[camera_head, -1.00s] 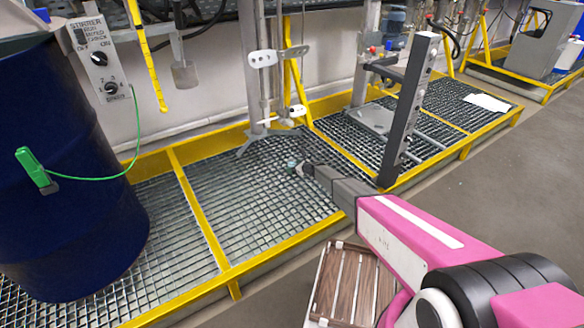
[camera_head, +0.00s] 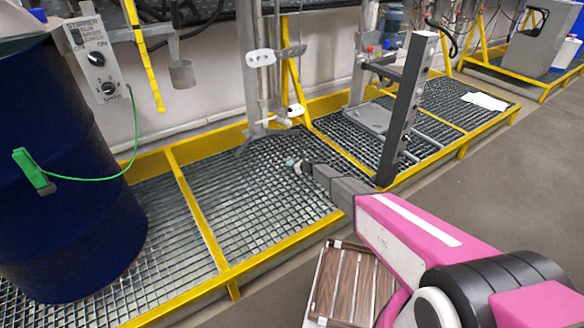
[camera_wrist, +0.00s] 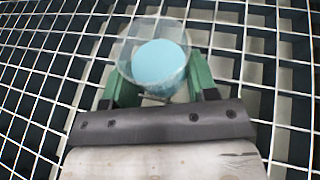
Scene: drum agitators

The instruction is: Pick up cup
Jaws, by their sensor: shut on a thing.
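In the wrist view the cup (camera_wrist: 157,62) is clear, with a light blue round area inside it. My gripper (camera_wrist: 157,88) has green fingers, one on each side of the cup, and is shut on it. In the head view my gripper (camera_head: 300,167) is small at the end of my pink and grey arm, over the metal grating. The cup (camera_head: 290,162) shows there only as a small greenish spot. I cannot tell whether it touches the grating.
A dark blue drum (camera_head: 65,180) with a green clamp (camera_head: 32,169) and wire stands at left. A grey upright post (camera_head: 408,110) rises right of my gripper. Yellow rails (camera_head: 195,218) divide the grating. A wooden slatted stool (camera_head: 345,285) stands in front.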

